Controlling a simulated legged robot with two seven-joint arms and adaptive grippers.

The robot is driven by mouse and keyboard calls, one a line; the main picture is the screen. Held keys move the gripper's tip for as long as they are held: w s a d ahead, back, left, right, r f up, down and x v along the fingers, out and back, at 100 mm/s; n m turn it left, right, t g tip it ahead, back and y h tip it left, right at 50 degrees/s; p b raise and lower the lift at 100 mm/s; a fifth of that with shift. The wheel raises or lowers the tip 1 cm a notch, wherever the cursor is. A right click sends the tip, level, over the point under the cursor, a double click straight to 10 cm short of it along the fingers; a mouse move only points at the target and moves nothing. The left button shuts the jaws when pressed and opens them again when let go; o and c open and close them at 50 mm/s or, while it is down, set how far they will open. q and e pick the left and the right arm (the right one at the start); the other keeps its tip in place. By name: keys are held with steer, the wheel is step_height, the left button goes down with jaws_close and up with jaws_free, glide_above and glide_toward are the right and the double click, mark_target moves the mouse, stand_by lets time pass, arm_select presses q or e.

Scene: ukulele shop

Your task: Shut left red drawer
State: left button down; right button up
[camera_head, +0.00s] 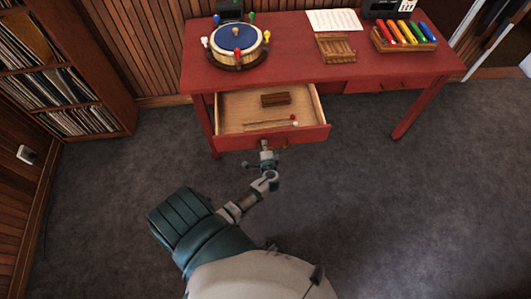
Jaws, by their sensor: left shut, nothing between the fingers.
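The left red drawer (315,134) of the red desk (300,40) is pulled out, and its wooden inside shows. In it lie a small brown block (276,99) and thin sticks with a red and a white tip (270,123). My left gripper (264,147) is shut and empty, at the middle of the drawer's front face, close to a handle (282,147) there. I cannot tell whether it touches the front. My right gripper is not in view.
The right drawer (385,86) is shut. On the desktop stand a round blue-topped drum (238,42), a wooden rack (336,47) and a tray of coloured tubes (404,40). A record shelf (60,75) stands at left. The grey carpet (430,200) is clear.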

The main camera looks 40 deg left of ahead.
arm_select(q)
steer(key=shift+w+a, duration=0.25)
steer(key=shift+a, duration=0.1)
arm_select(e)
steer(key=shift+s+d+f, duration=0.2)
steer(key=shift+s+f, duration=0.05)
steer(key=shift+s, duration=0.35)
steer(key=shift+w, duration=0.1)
arm_select(q)
steer(key=shift+a, duration=0.1)
